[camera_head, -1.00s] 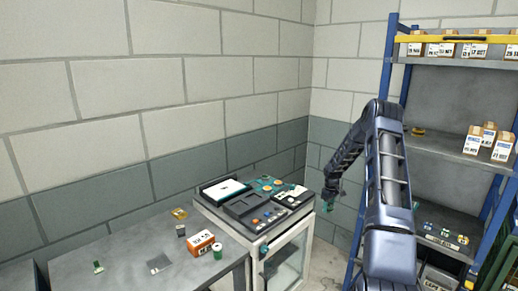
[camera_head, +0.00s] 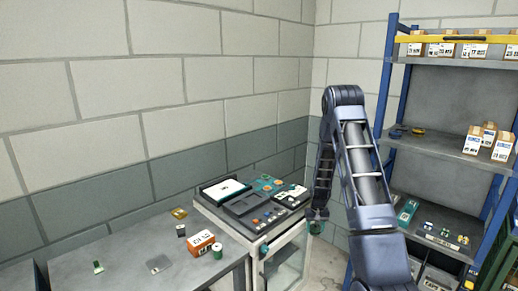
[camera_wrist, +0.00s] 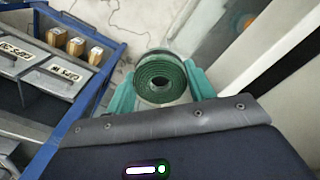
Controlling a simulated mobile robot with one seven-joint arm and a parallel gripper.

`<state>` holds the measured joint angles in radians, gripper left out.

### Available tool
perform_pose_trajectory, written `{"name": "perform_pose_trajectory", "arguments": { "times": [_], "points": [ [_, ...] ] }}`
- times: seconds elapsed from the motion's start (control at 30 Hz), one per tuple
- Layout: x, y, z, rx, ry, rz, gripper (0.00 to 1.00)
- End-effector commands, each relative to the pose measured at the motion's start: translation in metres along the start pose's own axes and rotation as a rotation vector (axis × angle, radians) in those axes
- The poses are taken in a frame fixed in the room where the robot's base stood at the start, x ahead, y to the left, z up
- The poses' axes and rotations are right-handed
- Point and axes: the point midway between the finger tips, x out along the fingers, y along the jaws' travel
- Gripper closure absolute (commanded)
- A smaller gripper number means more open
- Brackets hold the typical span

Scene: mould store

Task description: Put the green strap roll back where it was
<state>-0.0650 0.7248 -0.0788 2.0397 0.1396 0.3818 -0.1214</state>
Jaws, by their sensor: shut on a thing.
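The green strap roll (camera_wrist: 160,79) is a coiled green band with a hole at its centre. In the wrist view it sits between the two teal fingers of my gripper (camera_wrist: 162,92), which are shut on it. In the head view my gripper (camera_head: 317,222) hangs low in front of the cabinet's right side, and the roll (camera_head: 316,229) shows as a small dark green shape at its tip. It is held in the air, above the floor gap between cabinet and shelf rack.
A grey table (camera_head: 120,271) at left bears an orange-and-white box (camera_head: 201,243), a green spool (camera_head: 217,251) and small items. A cabinet (camera_head: 285,257) carries a black device (camera_head: 246,203). A blue shelf rack (camera_head: 391,85) with boxes stands at right.

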Motion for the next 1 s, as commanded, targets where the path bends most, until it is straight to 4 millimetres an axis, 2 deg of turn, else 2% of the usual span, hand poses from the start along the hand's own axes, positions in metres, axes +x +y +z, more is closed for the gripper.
{"name": "perform_pose_trajectory", "arguments": {
  "times": [0.5, 0.63, 0.77, 1.0],
  "points": [
    [-0.001, 0.000, 0.000, -0.002, 0.000, 0.000, 0.73],
    [-0.008, 0.000, -0.001, -0.002, 0.002, 0.000, 0.73],
    [-0.028, 0.000, -0.001, -0.002, 0.004, 0.000, 0.73],
    [-0.091, 0.000, -0.001, -0.002, 0.006, 0.000, 0.73]
  ]
}}
